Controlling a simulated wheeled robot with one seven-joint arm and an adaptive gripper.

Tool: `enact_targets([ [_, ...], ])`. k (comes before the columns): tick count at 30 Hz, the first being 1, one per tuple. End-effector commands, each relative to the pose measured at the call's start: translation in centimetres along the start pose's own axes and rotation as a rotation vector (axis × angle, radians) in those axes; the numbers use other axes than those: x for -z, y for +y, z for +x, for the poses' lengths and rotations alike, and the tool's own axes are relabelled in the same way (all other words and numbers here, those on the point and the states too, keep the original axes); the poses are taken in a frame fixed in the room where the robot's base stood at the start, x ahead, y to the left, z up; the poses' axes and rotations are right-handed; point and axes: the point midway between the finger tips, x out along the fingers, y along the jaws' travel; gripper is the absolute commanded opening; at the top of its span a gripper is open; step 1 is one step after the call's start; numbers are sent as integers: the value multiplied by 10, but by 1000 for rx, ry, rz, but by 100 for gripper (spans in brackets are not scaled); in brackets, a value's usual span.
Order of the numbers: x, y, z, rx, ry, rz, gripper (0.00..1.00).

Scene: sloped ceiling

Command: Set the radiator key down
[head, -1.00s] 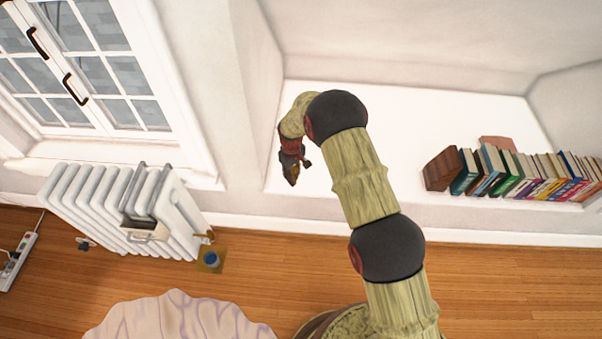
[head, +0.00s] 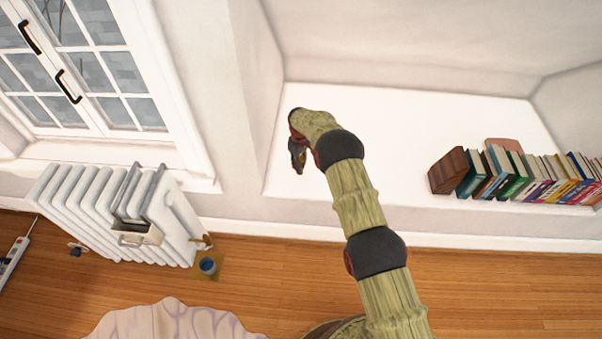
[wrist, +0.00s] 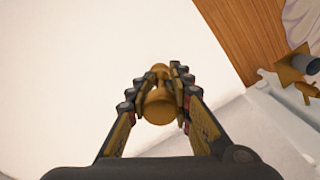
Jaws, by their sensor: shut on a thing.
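My gripper (wrist: 158,80) is shut on a small brass-coloured piece, the radiator key (wrist: 158,104), held between the fingertips in the wrist view. In the head view my gripper (head: 298,160) hangs pointing down over the left end of the white alcove ledge (head: 400,140). The key's shape is partly hidden by the fingers, and I cannot make it out clearly in the head view. In the wrist view the bare ledge (wrist: 60,70) lies behind the key; I cannot tell the gap between them.
A row of books (head: 530,175) with a brown wooden end block (head: 447,172) stands on the ledge's right part. A white radiator (head: 120,210) stands left under the window, beside a blue cup-like thing (head: 208,265) near the floor. The ledge's left and middle are clear.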

Motion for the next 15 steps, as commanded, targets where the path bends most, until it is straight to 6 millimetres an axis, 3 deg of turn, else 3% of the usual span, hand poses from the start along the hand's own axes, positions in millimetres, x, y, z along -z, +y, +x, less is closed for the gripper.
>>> enact_targets([
  [7,3,8,9,-1,1,1,0],
  [12,3,8,35,0,0,1,0],
  [15,3,8,42,0,1,1,0],
])
